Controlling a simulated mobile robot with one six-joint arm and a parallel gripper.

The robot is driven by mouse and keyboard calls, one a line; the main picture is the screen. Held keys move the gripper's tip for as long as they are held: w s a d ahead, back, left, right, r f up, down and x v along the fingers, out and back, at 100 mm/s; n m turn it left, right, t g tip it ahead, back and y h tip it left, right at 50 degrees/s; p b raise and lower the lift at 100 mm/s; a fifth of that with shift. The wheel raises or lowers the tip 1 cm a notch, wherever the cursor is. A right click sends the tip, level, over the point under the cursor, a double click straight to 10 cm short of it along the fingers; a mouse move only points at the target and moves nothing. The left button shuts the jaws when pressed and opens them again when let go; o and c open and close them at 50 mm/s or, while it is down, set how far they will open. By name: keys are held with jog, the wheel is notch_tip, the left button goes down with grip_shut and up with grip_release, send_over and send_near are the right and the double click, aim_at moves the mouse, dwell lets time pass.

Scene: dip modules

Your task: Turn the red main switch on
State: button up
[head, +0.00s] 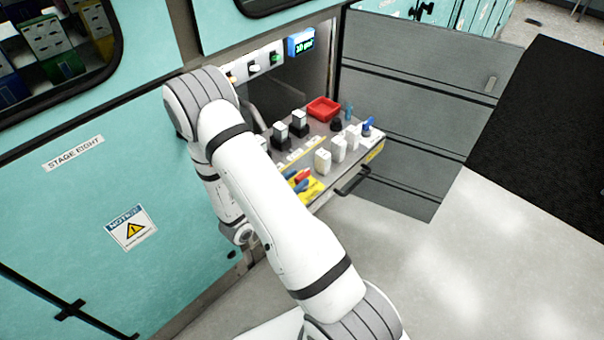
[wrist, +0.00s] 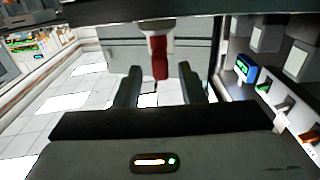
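The red switch handle (wrist: 160,58) shows in the wrist view, hanging from a pale mount at the top middle. My gripper (wrist: 160,90) is open, with one dark finger on each side of the handle's lower end in the picture. I see a gap on both sides and cannot tell whether the handle is between the fingertips or beyond them. In the head view, my arm hides the gripper and the red switch.
A blue display (head: 300,42) and a row of small toggles (head: 253,67) are on the panel. A pulled-out drawer (head: 320,197) carries a red tray (head: 323,108), several modules and coloured tools. An open grey door (head: 415,110) stands to the right.

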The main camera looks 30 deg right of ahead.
aim_at(296, 180)
jog(key=shift+x, duration=1.75)
jog(key=shift+c, duration=0.6)
